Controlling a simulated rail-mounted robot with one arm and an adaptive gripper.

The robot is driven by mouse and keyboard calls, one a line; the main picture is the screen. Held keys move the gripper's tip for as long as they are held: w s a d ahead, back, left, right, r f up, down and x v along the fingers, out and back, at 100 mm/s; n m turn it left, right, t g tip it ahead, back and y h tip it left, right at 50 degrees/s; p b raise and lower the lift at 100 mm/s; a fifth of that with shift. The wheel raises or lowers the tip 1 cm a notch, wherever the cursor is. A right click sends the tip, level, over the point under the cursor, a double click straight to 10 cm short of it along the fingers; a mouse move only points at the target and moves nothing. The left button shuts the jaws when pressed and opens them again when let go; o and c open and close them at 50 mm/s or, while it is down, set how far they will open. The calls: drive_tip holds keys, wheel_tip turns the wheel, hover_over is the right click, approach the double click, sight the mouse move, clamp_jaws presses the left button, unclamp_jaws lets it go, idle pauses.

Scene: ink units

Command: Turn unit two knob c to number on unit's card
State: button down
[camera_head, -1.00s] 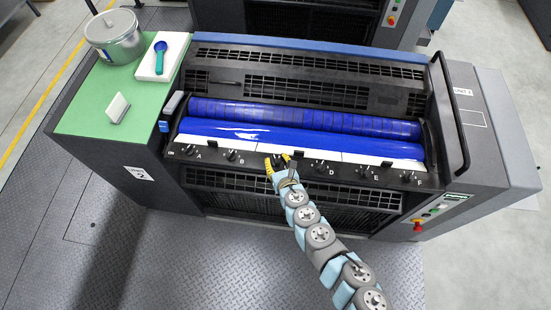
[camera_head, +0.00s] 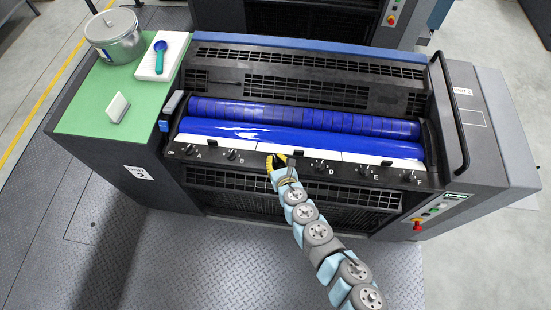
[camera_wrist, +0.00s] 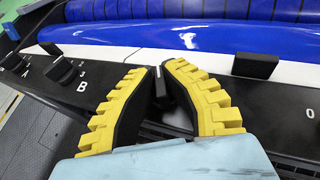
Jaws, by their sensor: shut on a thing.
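Unit two (camera_head: 140,172) has a row of black knobs lettered along its front panel. In the wrist view, my gripper (camera_wrist: 161,88) with yellow ridged fingers is shut on knob C (camera_wrist: 159,90), a dark knob with a light pointer line between the fingertips. In the head view, my gripper (camera_head: 275,162) hides knob C and its letter between B and D. The numbers around knob C are covered by the fingers. A small upright white card (camera_head: 117,108) stands on the green top; its writing cannot be read from here.
Knob B (camera_wrist: 62,70) and knob A (camera_wrist: 18,60) lie to the left, knob D (camera_head: 320,163) to the right. A black block (camera_wrist: 254,66) stands close behind the right finger. Blue rollers (camera_head: 300,118) lie behind the panel.

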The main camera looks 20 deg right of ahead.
drive_tip(key=shift+a+f+m+h, duration=0.1)
drive_tip(key=shift+m+h, duration=0.5)
drive_tip(key=shift+h, duration=0.1)
